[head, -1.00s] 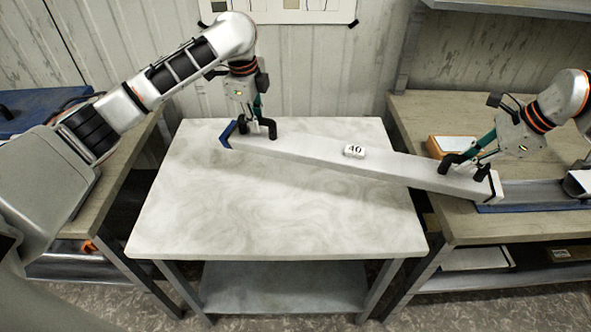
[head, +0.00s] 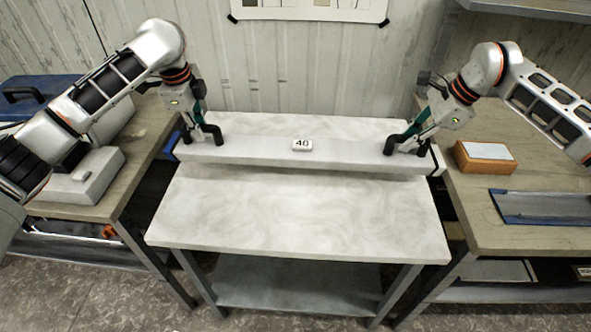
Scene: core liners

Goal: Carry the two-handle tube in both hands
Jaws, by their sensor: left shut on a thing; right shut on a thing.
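The two-handle tube (head: 340,157) is a long pale square bar with a dark handle near each end and a small tag reading 40 in its middle. Its left end cap is blue and its right end has a dark edge. It lies roughly level across the view, over the back half of the marble-topped table (head: 300,212). I cannot tell whether it touches the top. My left gripper (head: 207,137) is shut on the left handle. My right gripper (head: 404,142) is shut on the right handle. The fingers partly hide both handles.
A wooden bench on the right holds an orange box with a pale top (head: 484,157) and a blue-edged tray (head: 545,206). A wooden bench on the left holds a grey device (head: 82,180) and a blue case (head: 40,95). The marble table's front half is clear.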

